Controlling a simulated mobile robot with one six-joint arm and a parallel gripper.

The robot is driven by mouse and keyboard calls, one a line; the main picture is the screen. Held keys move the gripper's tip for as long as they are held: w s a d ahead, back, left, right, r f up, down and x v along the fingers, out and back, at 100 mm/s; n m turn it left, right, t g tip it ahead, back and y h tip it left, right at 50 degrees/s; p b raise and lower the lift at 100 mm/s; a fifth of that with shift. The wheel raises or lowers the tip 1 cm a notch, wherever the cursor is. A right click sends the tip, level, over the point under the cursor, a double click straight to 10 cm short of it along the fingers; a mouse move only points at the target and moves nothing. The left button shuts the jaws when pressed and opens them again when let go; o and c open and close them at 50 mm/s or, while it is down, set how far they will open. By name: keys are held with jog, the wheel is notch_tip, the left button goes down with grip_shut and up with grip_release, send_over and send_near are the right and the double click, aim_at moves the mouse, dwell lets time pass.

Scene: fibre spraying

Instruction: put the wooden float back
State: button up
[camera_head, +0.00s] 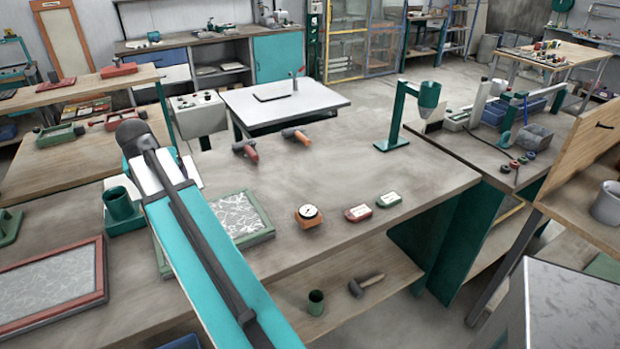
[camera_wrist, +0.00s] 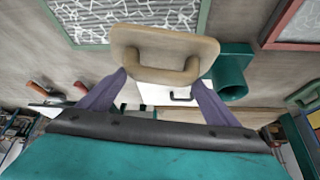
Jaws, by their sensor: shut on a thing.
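The wooden float (camera_wrist: 165,45) is a tan board with a loop handle, in the upper middle of the wrist view. My gripper (camera_wrist: 160,78) is shut on it, with a purple-grey finger at each side of the handle. The float is over the workbench, but its height cannot be told. In the head view my teal arm crosses the bench and hides the float and my fingers.
A green cup on a base (camera_head: 119,205) stands left of my arm. Green-framed (camera_head: 240,215) and red-framed (camera_head: 55,285) panels lie on the bench. A round gauge (camera_head: 309,215) stands to the right.

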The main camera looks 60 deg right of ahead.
jog(key=s+d+m+g+h, duration=0.15)
jog(key=s+d+m, duration=0.4)
jog(key=d, duration=0.95)
jog(key=s+d+m+g, duration=0.25)
jog(key=s+d, duration=0.55)
jog(key=d, duration=0.6)
jog(key=s+d+f+m+g+p, duration=0.1)
jog(key=s+d+m+g, duration=0.2)
jog(key=s+d, duration=1.7)
jog(key=s+m, duration=0.3)
jog(key=m, duration=0.1)
jog(key=shift+s+m+g+y, duration=0.25)
jog(key=shift+m+g+y, duration=0.05)
jog(key=shift+m+y, duration=0.1)
jog(key=shift+f, duration=0.2)
notch_tip(320, 180, down, 6)
jog(key=p, duration=0.2)
jog(key=shift+d, duration=0.1)
jog(key=shift+f+p, duration=0.9)
jog(key=shift+f, duration=1)
